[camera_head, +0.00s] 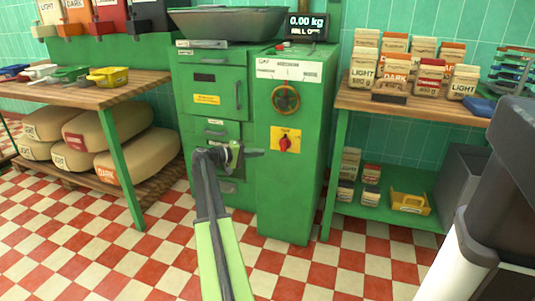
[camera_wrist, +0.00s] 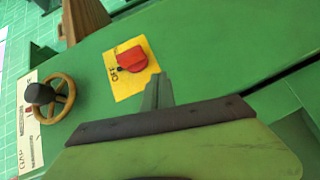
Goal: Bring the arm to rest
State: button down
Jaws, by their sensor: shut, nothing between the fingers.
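My gripper (camera_head: 256,153) is at the end of my green arm, in front of the green machine (camera_head: 295,200), and it is shut and empty. In the wrist view my gripper's fingers (camera_wrist: 157,88) point at the machine's front, just below a red rotary switch (camera_wrist: 132,60) on a yellow plate. The same red switch (camera_head: 284,143) shows in the head view to the right of my gripper. I cannot tell how far my fingertips are from the machine's surface.
A handwheel (camera_head: 286,99) sticks out above the switch. A scale pan (camera_head: 228,24) and a display (camera_head: 306,25) reading 0.00 kg are on top. A left table (camera_head: 110,95) holds scoops above sacks (camera_head: 140,157). A right table (camera_head: 420,108) holds several bags. Checkered floor is open in front.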

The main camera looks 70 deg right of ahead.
jog(key=f+v, duration=0.1)
jog(key=v, duration=0.6)
jog(key=shift+w+a, duration=0.25)
jog(key=shift+a, duration=0.05)
jog(key=shift+f, duration=0.1)
